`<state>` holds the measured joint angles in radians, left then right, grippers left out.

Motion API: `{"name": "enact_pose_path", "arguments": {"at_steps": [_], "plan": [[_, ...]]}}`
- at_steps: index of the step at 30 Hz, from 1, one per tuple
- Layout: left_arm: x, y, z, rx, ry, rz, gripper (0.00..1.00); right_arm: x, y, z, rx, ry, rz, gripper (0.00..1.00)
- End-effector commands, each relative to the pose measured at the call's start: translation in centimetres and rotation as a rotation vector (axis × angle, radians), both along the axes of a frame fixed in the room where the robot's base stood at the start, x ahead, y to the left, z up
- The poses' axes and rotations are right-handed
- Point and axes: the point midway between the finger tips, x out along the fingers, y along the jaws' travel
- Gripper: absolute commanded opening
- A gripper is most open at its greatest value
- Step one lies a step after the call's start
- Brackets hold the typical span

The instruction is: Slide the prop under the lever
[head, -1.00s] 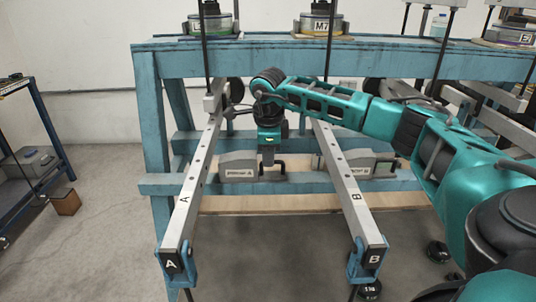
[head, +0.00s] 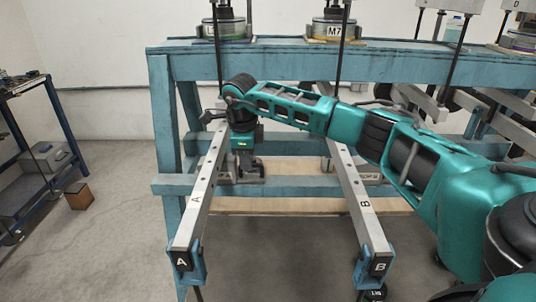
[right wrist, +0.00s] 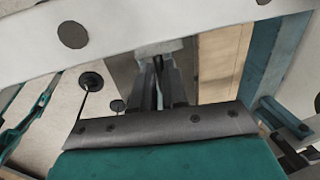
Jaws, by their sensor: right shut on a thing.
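Lever A (head: 207,187) is a long pale bar with dark holes, sloping from the blue frame down to a labelled front end. My right gripper (head: 243,175) points down just right of it, shut on the grey prop (head: 256,176) on the lower rail. The prop is mostly hidden behind the gripper and lever A, so I cannot tell how far under the lever it reaches. In the right wrist view the fingers (right wrist: 160,82) close on a grey part, and a pale bar with holes crosses close above. My left gripper is not in view.
Lever B (head: 358,195) slopes forward on the right, with another grey block (head: 370,177) partly hidden behind it. The blue frame (head: 158,120) carries weights on top. A blue cart (head: 45,155) and brown box (head: 78,196) stand at left. Floor between the levers is clear.

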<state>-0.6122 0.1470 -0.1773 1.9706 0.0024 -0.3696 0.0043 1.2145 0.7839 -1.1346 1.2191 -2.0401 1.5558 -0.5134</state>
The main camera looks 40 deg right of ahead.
Motion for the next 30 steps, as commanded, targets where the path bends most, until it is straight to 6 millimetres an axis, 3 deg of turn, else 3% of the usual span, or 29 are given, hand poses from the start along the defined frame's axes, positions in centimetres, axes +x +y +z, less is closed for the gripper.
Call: {"name": "enact_pose_path", "arguments": {"at_steps": [4,15,16,23,30], "plan": [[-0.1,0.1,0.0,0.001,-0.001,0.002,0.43,1.3,1.7,0.2,0.007,-0.008,0.002,0.0],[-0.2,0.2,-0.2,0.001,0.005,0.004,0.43,1.6,2.0,0.2,0.009,-0.012,0.004,0.0],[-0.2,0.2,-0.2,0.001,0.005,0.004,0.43,1.6,2.0,0.2,0.009,-0.012,0.004,0.16],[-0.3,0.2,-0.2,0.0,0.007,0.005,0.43,1.5,1.8,0.1,0.006,-0.007,0.002,0.38],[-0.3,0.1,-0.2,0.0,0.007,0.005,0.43,1.4,1.7,0.1,0.004,-0.005,0.001,0.38]]}}
